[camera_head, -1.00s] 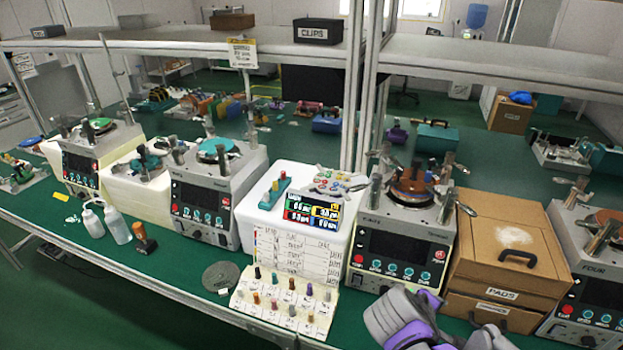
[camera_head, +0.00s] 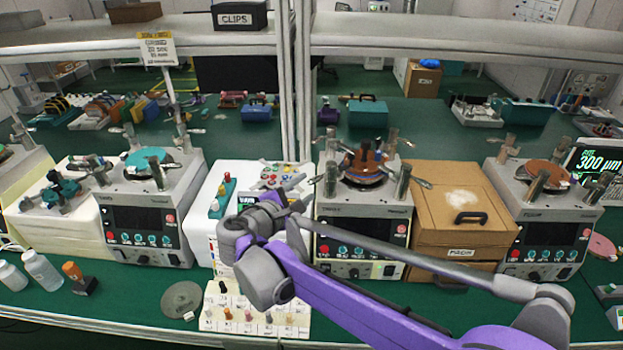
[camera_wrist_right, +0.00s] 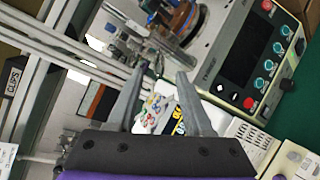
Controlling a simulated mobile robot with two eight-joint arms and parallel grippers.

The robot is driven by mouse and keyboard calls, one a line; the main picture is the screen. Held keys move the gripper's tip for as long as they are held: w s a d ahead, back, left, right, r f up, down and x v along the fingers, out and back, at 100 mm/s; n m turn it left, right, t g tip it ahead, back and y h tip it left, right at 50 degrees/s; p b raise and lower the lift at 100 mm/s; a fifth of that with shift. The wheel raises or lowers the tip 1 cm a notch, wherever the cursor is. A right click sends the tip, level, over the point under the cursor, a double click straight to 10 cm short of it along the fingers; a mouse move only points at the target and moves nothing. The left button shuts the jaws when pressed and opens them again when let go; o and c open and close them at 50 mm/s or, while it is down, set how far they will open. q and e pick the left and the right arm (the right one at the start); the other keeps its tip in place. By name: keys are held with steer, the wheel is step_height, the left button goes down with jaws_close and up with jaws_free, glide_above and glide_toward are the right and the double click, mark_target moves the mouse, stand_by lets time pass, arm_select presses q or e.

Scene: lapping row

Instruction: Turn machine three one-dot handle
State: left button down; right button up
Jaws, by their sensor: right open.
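Machine three (camera_head: 362,215) is the grey lapping machine in the middle of the head view, with a brown-orange plate (camera_head: 364,167) and several upright metal handles around it. Dots on the handles are too small to tell. In the right wrist view its front panel (camera_wrist_right: 237,58) and plate (camera_wrist_right: 183,18) show at upper right. My right gripper (camera_head: 297,206) is in front of the machine's left side, with my forearm across its lower front. The right wrist view shows the right gripper (camera_wrist_right: 163,88) open and empty, apart from the handles. My left gripper is out of view.
A cardboard box (camera_head: 450,200) stands right of machine three, then machine four (camera_head: 540,225). A white bin with a button pad (camera_head: 282,176) and teal block (camera_head: 222,197) is at left. A peg board (camera_head: 250,316) lies in front. Shelf posts (camera_head: 296,90) rise behind.

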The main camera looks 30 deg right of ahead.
mark_target(310, 183)
steer(key=x, duration=0.6)
steer(key=shift+w, duration=0.15)
steer(key=shift+c, duration=0.3)
jaws_close()
stand_by(1.0)
